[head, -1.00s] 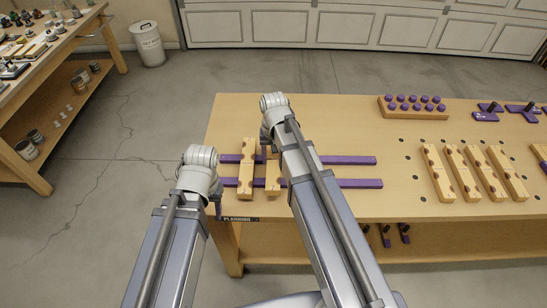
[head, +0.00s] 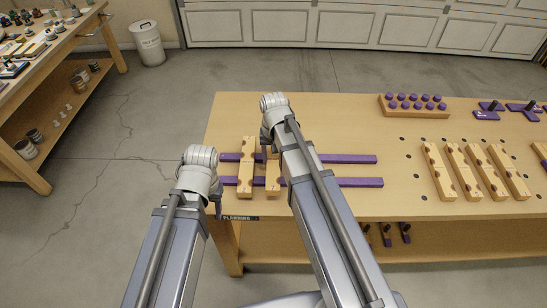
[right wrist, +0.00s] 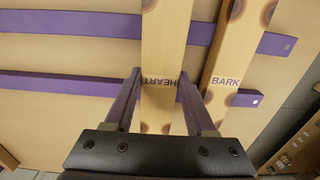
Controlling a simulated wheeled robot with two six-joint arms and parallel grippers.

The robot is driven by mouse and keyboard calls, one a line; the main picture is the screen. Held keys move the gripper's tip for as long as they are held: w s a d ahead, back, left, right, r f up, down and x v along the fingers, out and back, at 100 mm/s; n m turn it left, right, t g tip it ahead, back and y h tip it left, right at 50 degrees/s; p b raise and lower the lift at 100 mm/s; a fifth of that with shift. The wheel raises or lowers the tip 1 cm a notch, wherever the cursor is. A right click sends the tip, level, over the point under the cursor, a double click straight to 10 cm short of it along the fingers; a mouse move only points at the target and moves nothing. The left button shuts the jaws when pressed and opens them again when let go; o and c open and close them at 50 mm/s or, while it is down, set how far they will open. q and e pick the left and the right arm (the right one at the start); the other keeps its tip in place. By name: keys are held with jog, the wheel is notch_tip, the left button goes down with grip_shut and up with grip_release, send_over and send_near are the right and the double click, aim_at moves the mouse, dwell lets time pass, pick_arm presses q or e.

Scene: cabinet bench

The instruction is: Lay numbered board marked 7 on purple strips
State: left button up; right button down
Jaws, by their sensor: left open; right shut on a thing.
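My right gripper (right wrist: 163,85) is shut on a pale wooden board (right wrist: 162,45) with dark round patches, lettered HEART. The board lies crosswise over the two purple strips (head: 345,160); I cannot tell whether it touches them. In the head view this board (head: 272,186) is partly behind my right arm. A similar board (head: 246,170), lettered BARK in the right wrist view (right wrist: 226,82), lies across the strips close beside it, toward the bench's left end. No number is readable on either. My left gripper (head: 216,206) is open near the bench's front left edge, its fingers mostly hidden.
Several similar boards (head: 458,168) lie at the bench's right. A block with purple pegs (head: 413,104) stands at the back, with purple-based tools (head: 487,112) right of it. The strips are bare right of my arm. A PLANKING label (head: 240,218) marks the front edge.

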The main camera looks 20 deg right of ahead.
jog(key=shift+f, duration=0.25)
dwell(0.4)
jog(key=shift+f+b, duration=0.25)
jog(key=shift+b, duration=0.25)
jog(key=shift+f, duration=0.2)
dwell(0.7)
jog(key=shift+c, duration=0.7)
grip_release()
jog(key=shift+r, duration=0.1)
jog(key=shift+r+p, duration=3.85)
jog(key=shift+r, duration=0.1)
